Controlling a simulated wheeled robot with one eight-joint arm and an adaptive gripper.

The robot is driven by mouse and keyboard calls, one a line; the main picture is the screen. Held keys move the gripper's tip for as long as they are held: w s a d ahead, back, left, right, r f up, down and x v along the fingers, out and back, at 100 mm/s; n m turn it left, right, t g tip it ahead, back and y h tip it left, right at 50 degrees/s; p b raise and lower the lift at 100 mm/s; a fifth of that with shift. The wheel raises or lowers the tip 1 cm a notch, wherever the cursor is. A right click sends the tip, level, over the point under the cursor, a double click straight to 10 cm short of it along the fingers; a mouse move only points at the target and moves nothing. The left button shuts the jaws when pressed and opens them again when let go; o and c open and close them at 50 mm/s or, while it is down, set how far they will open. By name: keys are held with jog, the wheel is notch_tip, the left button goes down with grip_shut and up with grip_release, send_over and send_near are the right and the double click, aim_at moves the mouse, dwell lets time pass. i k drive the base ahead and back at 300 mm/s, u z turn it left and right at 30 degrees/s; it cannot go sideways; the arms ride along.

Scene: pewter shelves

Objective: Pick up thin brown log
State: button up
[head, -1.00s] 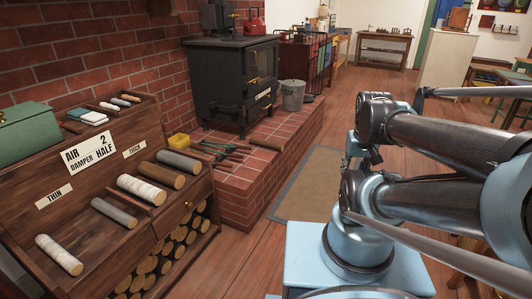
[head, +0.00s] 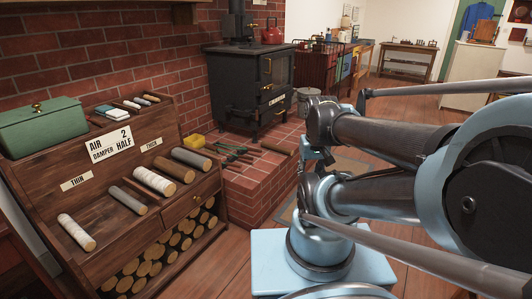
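A brown log (head: 278,146) lies on its side on the brick hearth, in front of the black stove and to the right of some green-and-dark tools. It looks fairly slim. On the wooden log stand, the side labelled THIN (head: 76,181) holds a white birch log (head: 76,232) and a grey log (head: 127,200). The side labelled THICK (head: 151,144) holds a white birch log (head: 154,181), a brown log (head: 176,170) and a grey log (head: 191,158). My arm spans the right side of the head view; my gripper does not show.
The wooden stand (head: 198,213) has split logs stacked below and a green box (head: 42,124) on top. The black stove (head: 249,86) stands on the brick hearth (head: 243,188). A metal bucket (head: 309,98) and yellow box (head: 194,141) are near. Bare floor lies in front.

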aim_at(280, 149)
jog(key=u, duration=0.05)
jog(key=i, duration=1)
jog(key=z, duration=0.05)
